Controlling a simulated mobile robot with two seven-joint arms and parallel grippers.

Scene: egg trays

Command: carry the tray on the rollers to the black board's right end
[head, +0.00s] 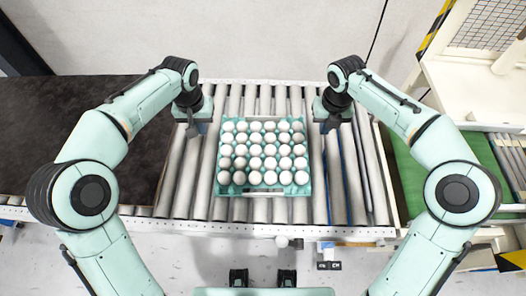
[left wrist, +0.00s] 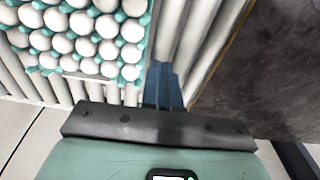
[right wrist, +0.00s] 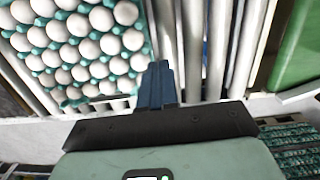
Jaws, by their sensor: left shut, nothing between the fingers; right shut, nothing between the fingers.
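The teal egg tray (head: 304,190), filled with white eggs, lies flat on the grey rollers (head: 202,190) in the middle of the head view. The black board (head: 80,130) lies to the left, its right end meeting the rollers. My left gripper (head: 197,129) is shut and empty just left of the tray. My right gripper (head: 328,126) is shut and empty just right of it. In the left wrist view the blue fingers (left wrist: 163,82) are beside the tray's edge (left wrist: 131,73). In the right wrist view the fingers (right wrist: 157,82) are close to the tray; contact is unclear.
A metal rail (head: 262,230) runs along the rollers' near side. To the right are a green belt (head: 408,180) and a pale machine (head: 475,90). Bare rollers lie on both sides of the tray. The visible part of the black board is clear.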

